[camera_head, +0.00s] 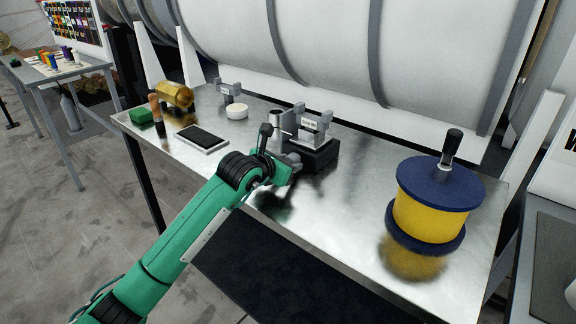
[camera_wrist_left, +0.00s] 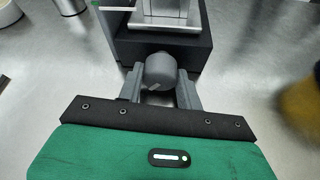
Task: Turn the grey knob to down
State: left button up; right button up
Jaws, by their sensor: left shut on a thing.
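The grey knob (camera_wrist_left: 160,70) is a rounded cap on the near face of a black box (camera_wrist_left: 165,45) in the left wrist view. My left gripper (camera_wrist_left: 160,82) has one finger on each side of the knob and is shut on it. A small pale mark shows low on the knob; which way it points is hard to tell. In the head view, the black box (camera_head: 316,155) stands at the middle of the table, with my left gripper (camera_head: 287,164) at its near left side. The knob there is mostly hidden by the gripper. My right gripper is not in view.
On the metal table (camera_head: 345,200) stand a blue and yellow spool (camera_head: 430,210) at right, a metal cylinder (camera_head: 278,130) beside the box, a white disc (camera_head: 237,111), a black-topped slab (camera_head: 203,138), a green block (camera_head: 140,115) and a gold cylinder (camera_head: 173,93). A large white drum rises behind.

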pick_arm(q)
jog(key=shift+w+a+n+g+h, duration=0.15)
jog(key=shift+n+g+h, duration=0.6)
jog(key=shift+n, duration=0.85)
jog(key=o, duration=0.7)
